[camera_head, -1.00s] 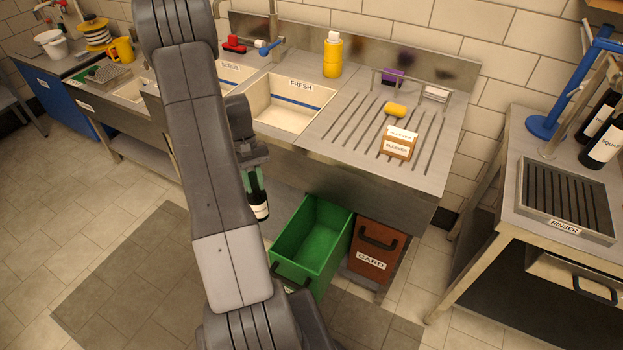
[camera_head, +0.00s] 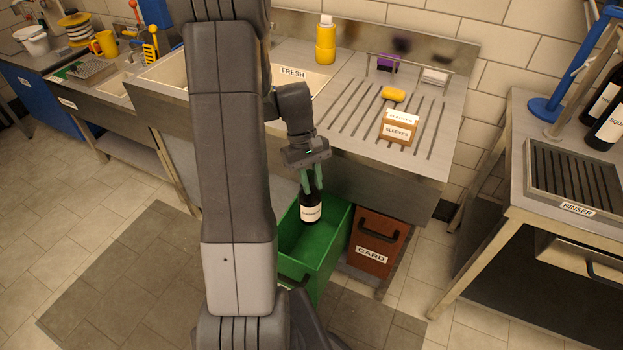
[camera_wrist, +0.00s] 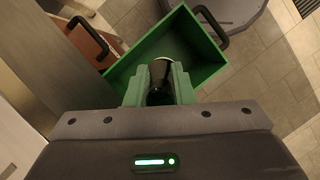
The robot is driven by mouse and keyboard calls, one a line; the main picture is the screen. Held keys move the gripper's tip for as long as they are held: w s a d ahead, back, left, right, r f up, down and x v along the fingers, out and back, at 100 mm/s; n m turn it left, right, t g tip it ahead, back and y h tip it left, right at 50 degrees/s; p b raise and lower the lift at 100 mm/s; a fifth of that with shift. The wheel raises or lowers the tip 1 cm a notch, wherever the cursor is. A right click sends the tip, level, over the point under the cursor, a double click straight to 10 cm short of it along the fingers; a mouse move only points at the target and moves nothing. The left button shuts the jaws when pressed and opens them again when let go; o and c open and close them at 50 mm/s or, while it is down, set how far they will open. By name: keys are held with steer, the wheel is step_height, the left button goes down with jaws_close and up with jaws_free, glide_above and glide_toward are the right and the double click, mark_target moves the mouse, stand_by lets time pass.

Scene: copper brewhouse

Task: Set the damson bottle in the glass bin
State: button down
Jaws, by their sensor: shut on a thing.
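The damson bottle (camera_head: 311,208) is dark with a white label whose text I cannot read. My gripper (camera_head: 312,183) is shut on its upper part and holds it upright, base down. In the head view the bottle overlaps the open green bin (camera_head: 327,247), taken as the glass bin, near its back end. In the wrist view the bottle (camera_wrist: 160,75) sits between the green fingers (camera_wrist: 158,88), over the near edge of the bin (camera_wrist: 125,68). The bin's floor shows empty. I cannot tell whether the bottle's base is below the rim.
A brown bin marked CARD (camera_head: 376,245) stands right of the green bin. The sink counter (camera_head: 400,165) overhangs behind both, with a SLEEVES box (camera_head: 397,127) on it. A rinser table (camera_head: 520,200) stands at right. Open floor (camera_head: 130,270) lies at left.

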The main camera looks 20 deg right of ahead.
step_height(320, 180, down, 27)
steer(key=b, duration=2)
steer(key=shift+f+b, duration=0.45)
steer(key=shift+f, duration=0.05)
steer(key=c, duration=1.2)
jaws_free()
steer(key=shift+o, duration=0.2)
steer(key=p+v, duration=0.2)
steer(key=v, duration=0.5)
steer(key=shift+r, duration=0.25)
steer(key=shift+w, duration=0.1)
